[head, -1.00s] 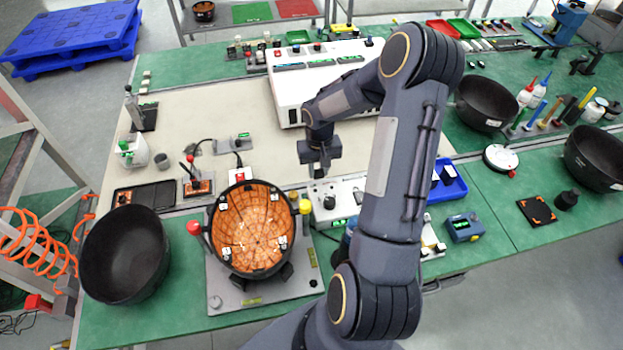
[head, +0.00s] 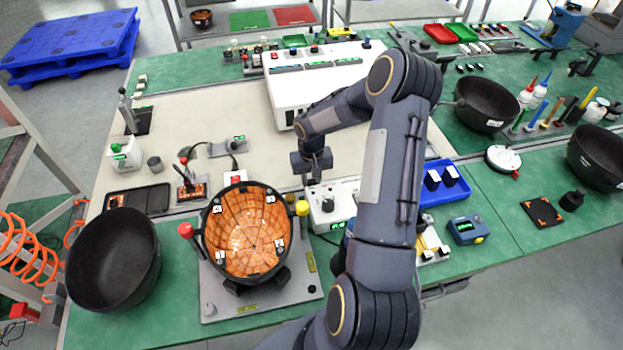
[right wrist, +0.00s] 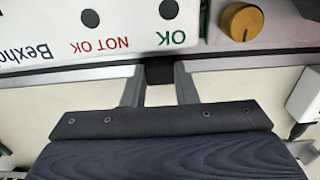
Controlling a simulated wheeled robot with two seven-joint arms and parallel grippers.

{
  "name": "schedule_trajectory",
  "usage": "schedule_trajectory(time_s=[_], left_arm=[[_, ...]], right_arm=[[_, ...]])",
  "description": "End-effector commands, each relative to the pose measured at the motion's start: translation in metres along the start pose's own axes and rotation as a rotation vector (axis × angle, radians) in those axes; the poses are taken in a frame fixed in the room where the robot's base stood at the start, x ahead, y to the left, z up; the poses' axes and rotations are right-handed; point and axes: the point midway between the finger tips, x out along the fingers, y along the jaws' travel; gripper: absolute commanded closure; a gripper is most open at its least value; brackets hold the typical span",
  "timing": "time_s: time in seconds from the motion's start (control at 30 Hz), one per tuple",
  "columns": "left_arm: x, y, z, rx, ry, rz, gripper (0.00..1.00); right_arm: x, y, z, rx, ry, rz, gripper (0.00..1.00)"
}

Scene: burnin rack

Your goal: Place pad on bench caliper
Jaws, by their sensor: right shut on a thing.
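My right gripper (head: 313,179) is above the bench, over the strip between the long white box and the small control box. In the right wrist view its fingers (right wrist: 159,88) are shut on a small dark block, which looks like the pad (right wrist: 160,70). Most of the block is hidden, and in the head view I cannot make it out. A flat grey device with a green display (head: 228,147) lies left of the gripper on the beige mat and may be the bench caliper. It is apart from the gripper. My left gripper is not in view.
The long white box (head: 284,100), with OK and NOT OK marks in the wrist view, stands behind the gripper. An orange-lined bowl (head: 245,235) sits on a fixture at front left. A blue tray (head: 455,190) holds dark pieces. The beige mat (head: 195,110) has free room.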

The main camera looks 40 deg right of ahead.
Motion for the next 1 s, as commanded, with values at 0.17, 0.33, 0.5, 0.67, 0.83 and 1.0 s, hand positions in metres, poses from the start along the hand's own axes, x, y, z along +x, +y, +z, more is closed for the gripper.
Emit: schedule_trajectory(time_s=[0.17,0.33,0.5,0.67,0.83,1.0], left_arm=[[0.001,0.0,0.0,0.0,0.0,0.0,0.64],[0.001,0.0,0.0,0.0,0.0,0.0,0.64],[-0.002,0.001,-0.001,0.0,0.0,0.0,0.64],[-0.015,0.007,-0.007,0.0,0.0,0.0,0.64],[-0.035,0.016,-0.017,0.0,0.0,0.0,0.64],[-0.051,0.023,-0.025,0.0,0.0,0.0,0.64]], right_arm=[[0.001,0.0,0.0,0.0,0.0,0.0,0.54],[0.001,0.0,0.0,0.0,0.0,0.0,0.52],[-0.002,0.0,0.0,0.0,0.0,0.0,0.52],[-0.025,0.0,-0.001,0.0,0.004,0.001,0.52],[-0.065,0.0,-0.001,-0.001,0.003,0.001,0.52],[-0.098,0.0,0.0,-0.001,0.002,0.0,0.52]])
